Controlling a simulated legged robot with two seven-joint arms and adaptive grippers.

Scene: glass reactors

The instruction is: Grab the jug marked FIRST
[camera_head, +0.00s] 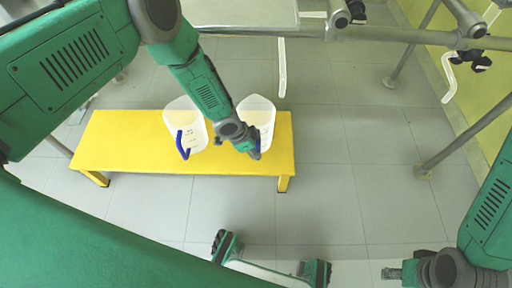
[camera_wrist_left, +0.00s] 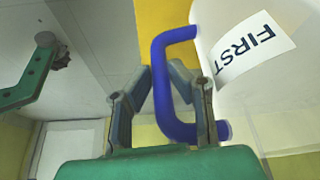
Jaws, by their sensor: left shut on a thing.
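The jug marked FIRST (camera_wrist_left: 230,25) is whitish and translucent with a blue handle (camera_wrist_left: 178,112); its label reads clearly in the left wrist view. In the head view this is the right jug (camera_head: 257,104), upright at the right part of the yellow bench. My left gripper (camera_head: 256,154) is at the front of this jug and partly hides it. In the left wrist view its fingers (camera_wrist_left: 161,72) are closed on the blue handle. My right gripper (camera_head: 392,273) is at the lower right, far from the jugs; its fingers are too small to read.
A second jug (camera_head: 184,118) with a blue handle stands close by on the left of the yellow bench (camera_head: 120,150). Metal frame pipes (camera_head: 400,36) run along the back and right. The tiled floor right of the bench is clear.

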